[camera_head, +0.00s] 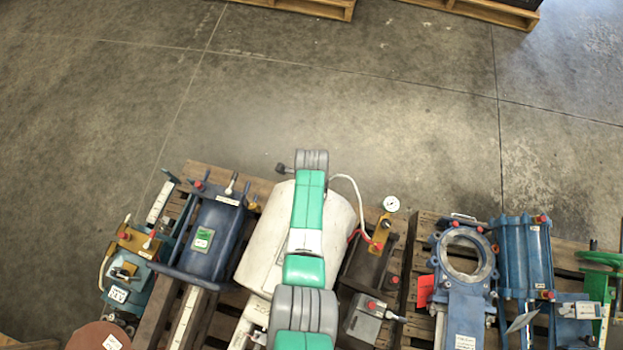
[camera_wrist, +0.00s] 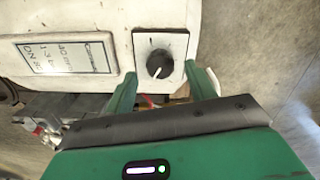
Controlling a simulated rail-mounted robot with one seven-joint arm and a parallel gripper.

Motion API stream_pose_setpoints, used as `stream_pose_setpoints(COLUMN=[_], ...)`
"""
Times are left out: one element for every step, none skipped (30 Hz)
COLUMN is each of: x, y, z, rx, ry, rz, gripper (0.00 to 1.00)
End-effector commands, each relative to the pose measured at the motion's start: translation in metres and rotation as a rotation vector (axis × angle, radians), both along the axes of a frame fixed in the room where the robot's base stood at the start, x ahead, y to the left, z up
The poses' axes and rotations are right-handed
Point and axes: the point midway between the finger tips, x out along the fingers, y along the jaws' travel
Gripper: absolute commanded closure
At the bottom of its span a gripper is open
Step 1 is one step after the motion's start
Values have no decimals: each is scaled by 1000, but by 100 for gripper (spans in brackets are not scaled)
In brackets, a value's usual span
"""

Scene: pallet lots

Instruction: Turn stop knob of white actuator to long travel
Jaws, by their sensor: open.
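The white actuator (camera_head: 262,240) is a large white drum on a pallet in the head view, partly covered by my green and grey arm. In the wrist view the white actuator (camera_wrist: 95,15) fills the upper left. Its stop knob (camera_wrist: 159,63) is round and black, on a pale square plate with a dark edge. A white pointer line on the knob points down and slightly left in the picture. A label plate (camera_wrist: 68,56) is left of it. My gripper (camera_wrist: 162,82) is open, its green fingers on either side of the knob, with no visible contact.
A blue actuator (camera_head: 208,235) stands left of the white one. A dark unit with a pressure gauge (camera_head: 391,204) stands close on the right, with a white hose (camera_head: 352,187) between. A blue valve (camera_head: 465,262) is farther right. The floor (camera_head: 330,100) behind is clear.

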Motion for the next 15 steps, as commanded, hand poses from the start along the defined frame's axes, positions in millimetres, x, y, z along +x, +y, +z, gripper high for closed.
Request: stream_pose_setpoints(x=[0,1,0,0,0,0,0,0,0,0,0,0,0,0,0], y=[0,0,0,0,0,0,0,0,0,0,0,0,0,0,0], z=[21,27,35,40,44,50,53,55,57,58,59,59,59,58,58], rx=[0,0,0,0,0,0,0,0,0,0,0,0,0,0,0], ry=[-2,-2,-2,-1,-1,-1,0,0,0,0,0,0,0,0,0], rz=[0,0,0,0,1,1,1,1,1,0,0,0,0,0,0], gripper=[45,45,45,45,45,45,45,45,45,45,45,45,45,45,45])
